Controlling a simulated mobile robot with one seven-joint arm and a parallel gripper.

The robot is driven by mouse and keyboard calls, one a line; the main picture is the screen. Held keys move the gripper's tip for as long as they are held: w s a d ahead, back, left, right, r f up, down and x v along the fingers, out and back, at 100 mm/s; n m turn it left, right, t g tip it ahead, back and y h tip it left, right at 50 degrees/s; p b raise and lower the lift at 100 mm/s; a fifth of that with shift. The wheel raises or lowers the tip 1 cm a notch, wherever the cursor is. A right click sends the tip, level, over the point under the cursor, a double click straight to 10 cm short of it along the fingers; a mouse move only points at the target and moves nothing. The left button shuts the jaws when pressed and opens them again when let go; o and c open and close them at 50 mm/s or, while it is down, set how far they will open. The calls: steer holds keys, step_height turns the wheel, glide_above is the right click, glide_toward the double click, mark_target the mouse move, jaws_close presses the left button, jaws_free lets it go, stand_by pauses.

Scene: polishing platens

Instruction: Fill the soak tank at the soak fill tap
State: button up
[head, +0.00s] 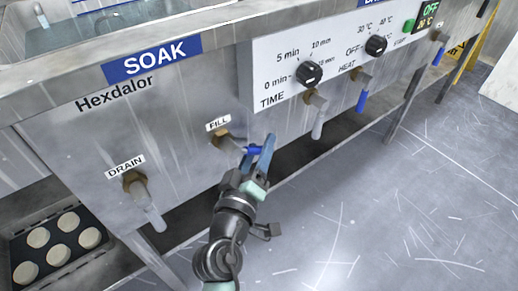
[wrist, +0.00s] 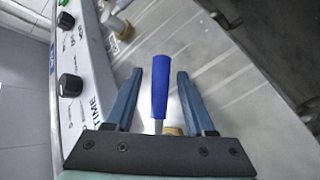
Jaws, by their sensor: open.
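The fill tap (head: 222,141) is a brass fitting on the steel front panel under the FILL label. Its blue lever (head: 253,150) points to the right, unlike the hanging levers nearby. My gripper (head: 259,155) is open around this lever. In the wrist view the blue lever (wrist: 160,85) stands between the two spread fingers, with a visible gap on each side. The soak tank (head: 110,25) is partly in view at the top left, above the SOAK sign (head: 152,60). Its water level cannot be told.
The drain tap (head: 136,188) has a pale lever hanging down, left of the fill tap. A control panel with a time knob (head: 310,73) and a heat knob (head: 376,45) lies to the right, above more taps. A tray of pale discs (head: 62,252) sits low left.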

jaws_close()
stand_by(0.3)
stand_by(1.2)
